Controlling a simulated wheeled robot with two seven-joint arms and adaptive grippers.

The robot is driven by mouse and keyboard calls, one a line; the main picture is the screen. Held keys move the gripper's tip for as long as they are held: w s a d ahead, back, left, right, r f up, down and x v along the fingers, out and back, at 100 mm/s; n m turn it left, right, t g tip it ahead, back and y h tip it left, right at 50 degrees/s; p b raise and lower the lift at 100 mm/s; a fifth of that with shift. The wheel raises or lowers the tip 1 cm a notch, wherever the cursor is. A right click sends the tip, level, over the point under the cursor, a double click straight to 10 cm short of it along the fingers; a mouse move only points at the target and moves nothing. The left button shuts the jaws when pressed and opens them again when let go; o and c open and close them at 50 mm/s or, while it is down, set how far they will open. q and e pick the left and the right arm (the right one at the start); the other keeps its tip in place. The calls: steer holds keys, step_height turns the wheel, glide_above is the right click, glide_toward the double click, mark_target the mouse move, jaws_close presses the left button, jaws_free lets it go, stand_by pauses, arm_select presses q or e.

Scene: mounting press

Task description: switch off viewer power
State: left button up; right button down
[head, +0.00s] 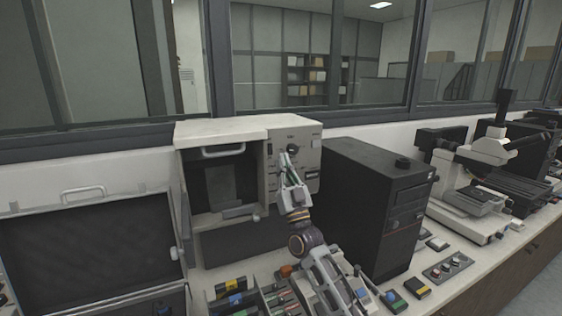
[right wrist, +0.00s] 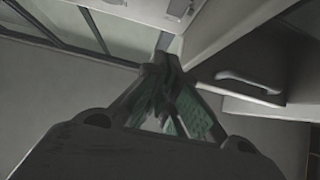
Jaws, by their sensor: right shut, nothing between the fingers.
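The viewer appears to be the beige cabinet (head: 240,131) with an open dark chamber and a control panel (head: 309,142) on its right side. The panel carries a dark round knob (head: 293,149) and small dark controls. I cannot tell which one is the power switch. My right gripper (head: 286,161) is shut and empty in front of the panel, with its tips just below the knob. I cannot tell whether they touch the panel, and the gripper hides part of it. In the right wrist view the closed fingers (right wrist: 166,66) point toward a pale surface. My left gripper is not in view.
A black tower unit (head: 370,205) stands close to the right of the cabinet. A microscope (head: 475,185) is farther right. Small parts and a tray crowd the bench front. The cabinet's handle (right wrist: 250,82) shows near the fingers.

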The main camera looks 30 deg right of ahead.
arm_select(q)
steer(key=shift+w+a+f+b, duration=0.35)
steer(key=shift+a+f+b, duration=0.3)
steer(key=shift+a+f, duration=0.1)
arm_select(e)
steer(key=s+v, duration=0.1)
steer(key=v, duration=0.5)
steer(key=shift+r, duration=0.25)
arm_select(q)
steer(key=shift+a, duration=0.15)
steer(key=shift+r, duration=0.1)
arm_select(e)
steer(key=shift+r, duration=0.1)
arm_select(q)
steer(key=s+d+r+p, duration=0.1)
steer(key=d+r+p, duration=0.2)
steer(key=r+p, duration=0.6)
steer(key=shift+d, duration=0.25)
arm_select(e)
step_height(320, 180, up, 9)
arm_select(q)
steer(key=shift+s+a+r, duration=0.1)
arm_select(e)
steer(key=shift+r, duration=0.15)
